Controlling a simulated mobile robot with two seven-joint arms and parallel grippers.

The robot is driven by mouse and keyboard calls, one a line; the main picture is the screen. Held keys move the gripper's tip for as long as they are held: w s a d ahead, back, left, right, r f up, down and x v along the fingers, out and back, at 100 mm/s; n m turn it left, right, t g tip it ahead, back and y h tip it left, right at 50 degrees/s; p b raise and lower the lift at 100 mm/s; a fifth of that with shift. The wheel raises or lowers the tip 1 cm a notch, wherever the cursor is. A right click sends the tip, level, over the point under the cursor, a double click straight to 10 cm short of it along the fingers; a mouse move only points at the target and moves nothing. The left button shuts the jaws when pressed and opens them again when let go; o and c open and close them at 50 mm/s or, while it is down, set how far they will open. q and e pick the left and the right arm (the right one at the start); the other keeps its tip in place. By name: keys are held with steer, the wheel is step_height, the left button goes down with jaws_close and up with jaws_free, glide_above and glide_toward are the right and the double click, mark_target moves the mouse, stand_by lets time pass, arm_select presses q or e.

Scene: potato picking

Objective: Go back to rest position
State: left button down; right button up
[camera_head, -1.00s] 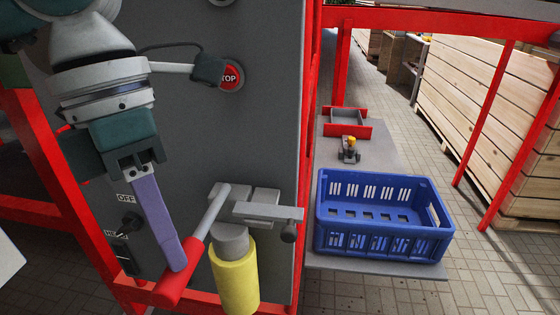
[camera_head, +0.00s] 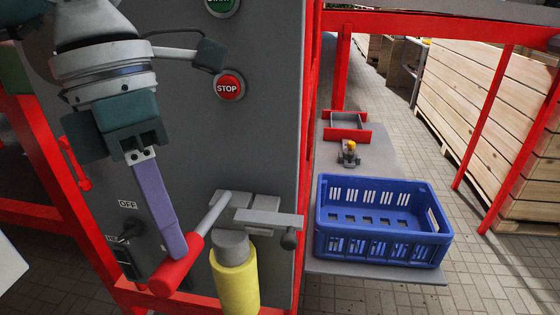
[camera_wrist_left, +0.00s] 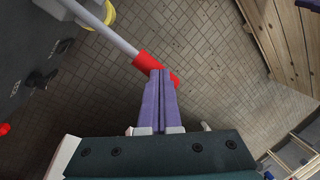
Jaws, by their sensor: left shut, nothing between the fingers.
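My left gripper (camera_head: 175,248) hangs in front of the grey control panel with its purple fingers pointing down. It also shows in the left wrist view (camera_wrist_left: 161,74), where the two fingers lie together with nothing between them. Its tips overlap the red grip of a lever (camera_head: 178,269) in the head view. The lever's red grip also shows just beyond the tips in the left wrist view (camera_wrist_left: 146,62). I cannot tell whether they touch. My right gripper is not in view.
The control panel (camera_head: 265,130) carries a red STOP button (camera_head: 229,86) and a dark switch marked OFF (camera_head: 131,229). A yellow cylinder (camera_head: 236,287) stands beside the lever. A blue crate (camera_head: 385,250) sits on a grey shelf (camera_head: 372,273) at right. Red frame posts (camera_head: 497,135) stand farther right.

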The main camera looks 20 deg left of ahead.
arm_select(q)
steer(key=shift+w+r+p, duration=0.25)
steer(key=shift+r+p, duration=0.1)
steer(key=shift+r, duration=0.6)
